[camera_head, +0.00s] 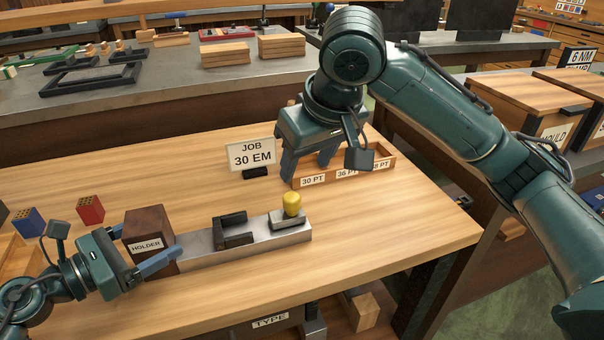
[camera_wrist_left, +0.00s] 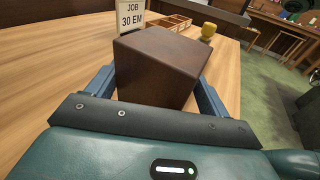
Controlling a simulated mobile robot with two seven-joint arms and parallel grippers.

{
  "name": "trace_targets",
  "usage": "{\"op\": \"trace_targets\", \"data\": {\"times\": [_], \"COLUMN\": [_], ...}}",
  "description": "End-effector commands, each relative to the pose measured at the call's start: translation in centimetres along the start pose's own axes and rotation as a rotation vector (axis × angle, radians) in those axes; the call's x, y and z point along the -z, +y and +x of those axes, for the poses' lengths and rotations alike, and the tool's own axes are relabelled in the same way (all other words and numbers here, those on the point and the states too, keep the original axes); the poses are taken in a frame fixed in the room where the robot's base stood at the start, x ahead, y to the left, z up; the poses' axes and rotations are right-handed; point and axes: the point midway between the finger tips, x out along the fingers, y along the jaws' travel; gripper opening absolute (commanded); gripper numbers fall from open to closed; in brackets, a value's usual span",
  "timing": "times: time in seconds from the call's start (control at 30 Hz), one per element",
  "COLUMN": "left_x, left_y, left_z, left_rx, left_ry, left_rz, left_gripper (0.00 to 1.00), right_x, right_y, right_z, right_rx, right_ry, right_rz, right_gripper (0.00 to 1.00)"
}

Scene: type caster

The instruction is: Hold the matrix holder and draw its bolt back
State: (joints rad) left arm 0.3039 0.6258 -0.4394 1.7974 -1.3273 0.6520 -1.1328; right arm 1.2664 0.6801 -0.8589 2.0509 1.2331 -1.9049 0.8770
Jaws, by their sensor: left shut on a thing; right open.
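The matrix holder is a long grey metal bar (camera_head: 205,246) on the table, with a brown block labelled HOLDER (camera_head: 148,232) at its left end. A dark clamp-like piece (camera_head: 233,230) sits mid-bar, and a yellow knob (camera_head: 292,204), likely the bolt's, stands on a metal block at the right end. My left gripper (camera_head: 150,252) is shut on the brown block, a finger on each side; the wrist view shows the block (camera_wrist_left: 165,62) between the fingers. My right gripper (camera_head: 325,168) is open and empty, above the table behind the yellow knob.
A sign reading JOB 30 EM (camera_head: 252,155) stands behind the holder. A wooden tray with size labels (camera_head: 345,178) lies behind and partly below my right gripper. Red (camera_head: 90,209) and blue (camera_head: 28,222) blocks stand at left. The table right of the bar is clear.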

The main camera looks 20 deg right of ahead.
Motion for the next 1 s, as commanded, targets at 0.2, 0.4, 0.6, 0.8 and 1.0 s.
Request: {"op": "trace_targets", "data": {"times": [0.2, 0.4, 0.6, 0.8, 1.0], "left_x": [0.1, 0.1, 0.0, 0.0, 0.1], "left_y": [0.1, 0.1, 0.1, 0.0, 0.0], "left_z": [0.0, 0.0, 0.0, 0.0, -1.8], "left_rx": [-0.004, -0.003, -0.002, -0.001, -0.002], "left_ry": [0.002, 0.002, 0.001, 0.000, 0.003], "left_rz": [0.003, 0.003, 0.001, 0.001, -0.001], "left_gripper": [0.56, 0.85, 1.00, 1.00, 1.00], "right_x": [0.0, 0.0, 0.0, 0.0, 0.0], "right_y": [0.0, 0.0, 0.0, 0.0, 0.0], "right_z": [0.1, 0.1, 0.1, 0.0, 0.0], "right_rx": [0.000, 0.000, 0.000, 0.000, 0.000], "right_ry": [-0.001, -0.001, -0.001, 0.000, 0.000], "right_rz": [0.000, 0.000, 0.000, 0.000, 0.000], "right_gripper": [0.52, 0.52, 0.52, 0.52, 0.52]}}
